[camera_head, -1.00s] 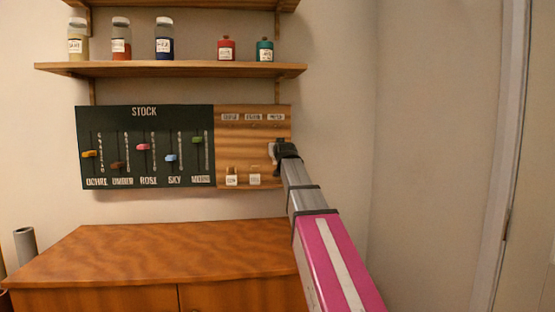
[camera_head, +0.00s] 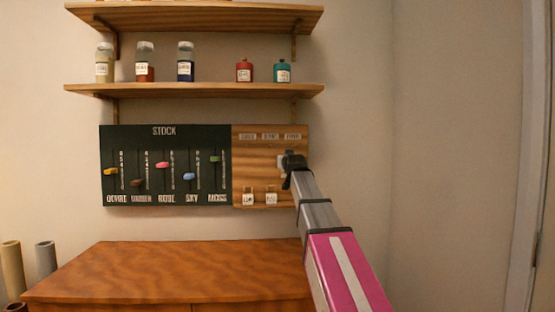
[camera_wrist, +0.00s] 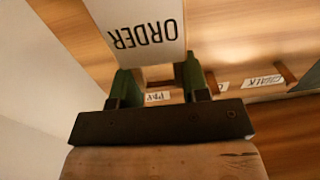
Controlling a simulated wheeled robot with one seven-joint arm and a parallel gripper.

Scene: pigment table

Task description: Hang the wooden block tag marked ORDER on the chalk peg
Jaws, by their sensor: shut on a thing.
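The ORDER tag (camera_wrist: 143,32), a pale block with upside-down black lettering, shows in the wrist view, with its lower end between the green fingers of my gripper (camera_wrist: 158,82). My gripper is shut on it. In the head view my gripper (camera_head: 290,162) is in front of the right part of the wooden panel (camera_head: 250,165), and the tag is barely visible. The CHALK label (camera_wrist: 264,82) shows at the right in the wrist view, with a short brown peg (camera_wrist: 286,73) beside it. The tag appears apart from that peg.
The wooden panel has several small labels on top and two white-faced tags (camera_head: 247,198) (camera_head: 271,198) low down. Left of it is the dark STOCK board (camera_head: 165,165) with sliders. A shelf (camera_head: 195,90) with jars is above; a wooden cabinet top (camera_head: 170,272) is below.

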